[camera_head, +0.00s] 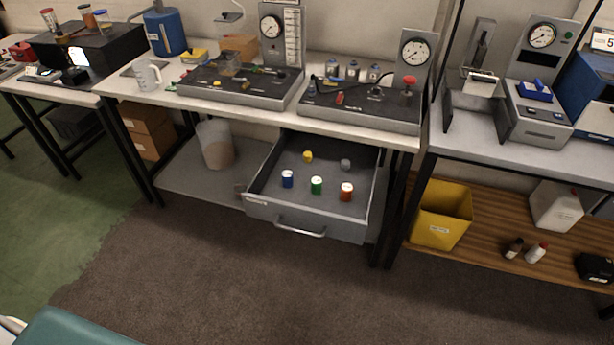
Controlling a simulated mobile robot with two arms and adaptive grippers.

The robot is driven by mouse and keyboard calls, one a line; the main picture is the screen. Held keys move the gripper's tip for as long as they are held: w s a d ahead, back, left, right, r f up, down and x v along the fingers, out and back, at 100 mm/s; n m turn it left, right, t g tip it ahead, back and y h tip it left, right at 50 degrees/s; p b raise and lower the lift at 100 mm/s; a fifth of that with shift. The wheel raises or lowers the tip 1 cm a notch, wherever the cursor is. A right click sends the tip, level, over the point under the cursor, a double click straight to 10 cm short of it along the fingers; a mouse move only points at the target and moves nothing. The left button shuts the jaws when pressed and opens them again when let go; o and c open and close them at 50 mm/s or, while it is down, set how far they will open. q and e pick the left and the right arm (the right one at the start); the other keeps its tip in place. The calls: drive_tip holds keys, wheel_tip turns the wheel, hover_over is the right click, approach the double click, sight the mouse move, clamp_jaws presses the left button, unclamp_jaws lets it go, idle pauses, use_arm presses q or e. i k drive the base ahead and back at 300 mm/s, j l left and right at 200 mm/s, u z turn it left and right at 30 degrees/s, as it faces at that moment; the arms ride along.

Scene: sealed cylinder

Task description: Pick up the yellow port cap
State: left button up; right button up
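A small yellow cap (307,156) sits in the open drawer (290,216) under the middle bench, toward the back left of its floor. I take it for the yellow port cap; it is too small to make out fine detail. A small grey cap (346,164) lies to its right. In front stand a blue-sided container (287,179), a green one (316,185) and an orange-red one (346,192), each with a white top. Neither of my grippers shows in the head view.
The drawer juts out below the bench (245,115), its handle (301,233) facing the open brown floor. Gauge panels stand on the bench above. A clear bucket (215,145) is left of the drawer. A yellow bin (441,214) is on the wooden shelf to the right.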

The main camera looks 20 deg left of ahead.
sight(307, 155)
drive_tip(key=i+j, duration=0.55)
drive_tip(key=j, duration=0.15)
drive_tip(key=i+j, duration=0.55)
drive_tip(key=j, duration=0.15)
drive_tip(key=l+z, duration=0.05)
